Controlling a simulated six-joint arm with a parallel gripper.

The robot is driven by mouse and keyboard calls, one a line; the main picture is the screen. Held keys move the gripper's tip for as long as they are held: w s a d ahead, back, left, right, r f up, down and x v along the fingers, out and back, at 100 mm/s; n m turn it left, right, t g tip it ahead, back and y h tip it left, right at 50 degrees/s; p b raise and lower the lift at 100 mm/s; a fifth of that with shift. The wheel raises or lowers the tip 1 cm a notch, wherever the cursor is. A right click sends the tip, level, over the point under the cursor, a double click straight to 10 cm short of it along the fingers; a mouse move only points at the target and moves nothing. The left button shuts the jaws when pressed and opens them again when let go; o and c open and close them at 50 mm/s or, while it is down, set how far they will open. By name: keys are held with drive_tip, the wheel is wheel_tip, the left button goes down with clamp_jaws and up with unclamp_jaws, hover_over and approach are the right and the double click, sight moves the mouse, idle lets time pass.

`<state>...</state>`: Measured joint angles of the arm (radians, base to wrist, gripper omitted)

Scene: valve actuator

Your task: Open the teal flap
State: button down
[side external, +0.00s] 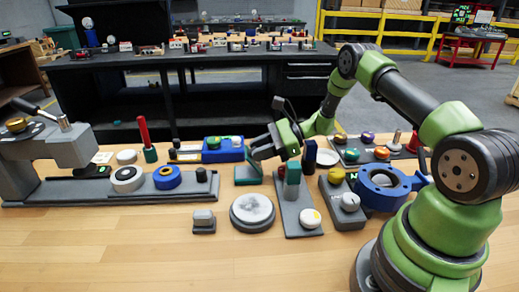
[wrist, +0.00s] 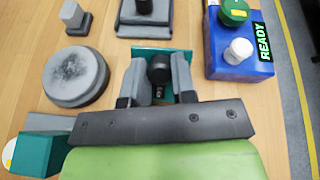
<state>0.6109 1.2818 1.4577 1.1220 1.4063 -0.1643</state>
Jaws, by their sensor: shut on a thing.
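The teal flap (side external: 248,175) is a small flat panel in the middle of the bench, below my gripper (side external: 258,153). In the wrist view the teal flap (wrist: 138,54) lies behind the fingers and is partly covered by them. A black knob (wrist: 158,67) stands on the flap's side, between the two grey fingers of my gripper (wrist: 159,80). The fingers are shut on this knob. My gripper hides part of the flap and its hinge, so its exact angle is unclear.
A round grey disc (side external: 252,212) and small grey block (side external: 203,221) stand in front. A plate with a teal block (side external: 292,172) stands close on the right. A blue box (side external: 223,150) is behind left. The front bench (side external: 130,250) is clear.

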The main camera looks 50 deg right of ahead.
drive_tip(key=c, duration=0.9)
unclamp_jaws()
drive_tip(key=shift+c, duration=0.2)
drive_tip(key=shift+r, duration=0.1)
wheel_tip(320, 180, up, 10)
